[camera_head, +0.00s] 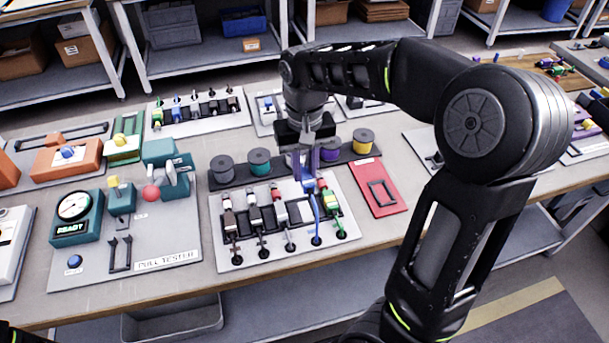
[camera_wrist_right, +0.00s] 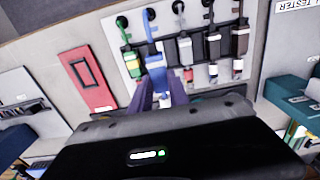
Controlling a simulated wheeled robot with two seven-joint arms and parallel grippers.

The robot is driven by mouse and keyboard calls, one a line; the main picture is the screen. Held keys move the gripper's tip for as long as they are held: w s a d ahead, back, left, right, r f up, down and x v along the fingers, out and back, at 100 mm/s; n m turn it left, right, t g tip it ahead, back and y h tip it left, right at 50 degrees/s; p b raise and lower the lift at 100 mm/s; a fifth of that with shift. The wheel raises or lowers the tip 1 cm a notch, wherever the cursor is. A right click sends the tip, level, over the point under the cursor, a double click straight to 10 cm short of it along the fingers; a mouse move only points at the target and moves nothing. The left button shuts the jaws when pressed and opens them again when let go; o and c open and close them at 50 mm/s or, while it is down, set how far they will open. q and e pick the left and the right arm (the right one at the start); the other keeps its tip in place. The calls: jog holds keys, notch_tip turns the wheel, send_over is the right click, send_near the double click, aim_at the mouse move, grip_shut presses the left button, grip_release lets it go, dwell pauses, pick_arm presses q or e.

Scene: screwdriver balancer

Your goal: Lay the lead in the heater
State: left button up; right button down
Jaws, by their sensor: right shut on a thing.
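My right gripper (camera_head: 306,168) is over the white lead board (camera_head: 222,262) in the middle of the bench. It is shut on a blue lead (camera_head: 315,206), whose blue cord runs down to a black post at the board's front edge. In the right wrist view the blue lead (camera_wrist_right: 156,66) shows between the two fingers (camera_wrist_right: 164,98), in the row of leads. Whether it is clear of its slot I cannot tell. Beside it are a green lead (camera_head: 328,198) and several red, white and dark leads. I cannot tell for sure which thing is the heater. My left gripper is not in view.
Dark, teal, purple and yellow spools (camera_head: 259,162) stand behind the leads. A red plate (camera_head: 376,188) with a black frame lies to the right. The pull tester (camera_head: 150,250) is to the left, with orange blocks (camera_head: 66,156) behind it. A board of connectors (camera_head: 200,111) is farther back.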

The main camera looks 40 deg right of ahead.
jog(key=shift+w, duration=0.15)
dwell(0.4)
jog(key=w+a+n, duration=0.3)
jog(key=w+a, duration=0.6)
jog(key=a, duration=0.3)
jog(key=shift+w+a+f+n, duration=0.25)
jog(key=shift+a+f+n, duration=0.05)
jog(key=shift+f+n, duration=0.1)
jog(key=shift+s+f, duration=0.1)
